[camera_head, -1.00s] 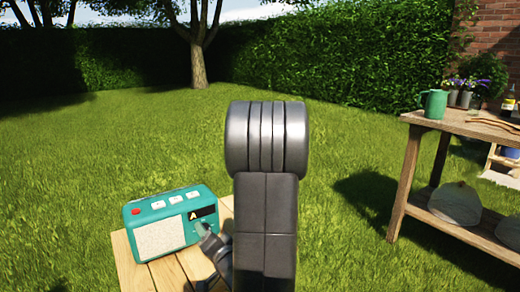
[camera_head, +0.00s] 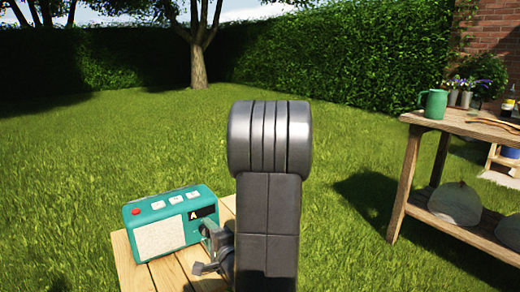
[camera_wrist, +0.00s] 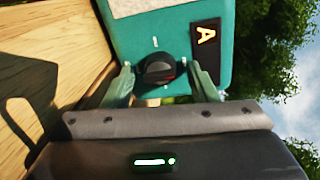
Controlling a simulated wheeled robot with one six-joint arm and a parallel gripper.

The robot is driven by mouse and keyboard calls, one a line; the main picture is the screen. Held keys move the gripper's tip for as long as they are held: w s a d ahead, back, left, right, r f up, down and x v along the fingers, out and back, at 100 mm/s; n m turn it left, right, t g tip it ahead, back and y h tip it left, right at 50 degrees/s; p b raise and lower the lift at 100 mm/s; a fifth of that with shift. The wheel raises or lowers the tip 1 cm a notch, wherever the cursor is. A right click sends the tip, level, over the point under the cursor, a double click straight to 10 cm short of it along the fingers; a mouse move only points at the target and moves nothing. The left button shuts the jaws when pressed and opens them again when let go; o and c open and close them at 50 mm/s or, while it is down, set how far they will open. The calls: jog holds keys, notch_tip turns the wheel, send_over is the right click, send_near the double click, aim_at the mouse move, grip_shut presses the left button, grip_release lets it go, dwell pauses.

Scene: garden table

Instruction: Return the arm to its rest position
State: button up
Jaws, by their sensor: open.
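A teal radio (camera_head: 165,238) with a pale speaker panel, a red button and white buttons on top stands on a wooden table (camera_head: 135,276). Its dark display (camera_wrist: 206,40) shows an "A". My gripper (camera_head: 207,250) is at the radio's right front, partly hidden behind my arm (camera_head: 268,210). In the wrist view my gripper (camera_wrist: 161,78) is open, with one finger on each side of the radio's black knob (camera_wrist: 160,66). I cannot tell whether either finger touches the knob. Nothing is lifted.
A wooden bench (camera_head: 405,190) stands at the right, with a green mug (camera_head: 434,104), potted flowers and bottles on top and pale sacks (camera_head: 455,204) on its shelf. Open lawn (camera_head: 345,150) lies behind and between the tables.

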jog(key=m, duration=0.3)
jog(key=shift+r+m+p, duration=0.1)
jog(key=shift+m+p, duration=0.25)
jog(key=shift+m, duration=0.05)
jog(key=m+p, duration=0.2)
jog(key=shift+d+m+y, duration=0.1)
jog(key=shift+m+y, duration=0.2)
jog(key=shift+m+p, duration=0.4)
jog(key=shift+m, duration=0.1)
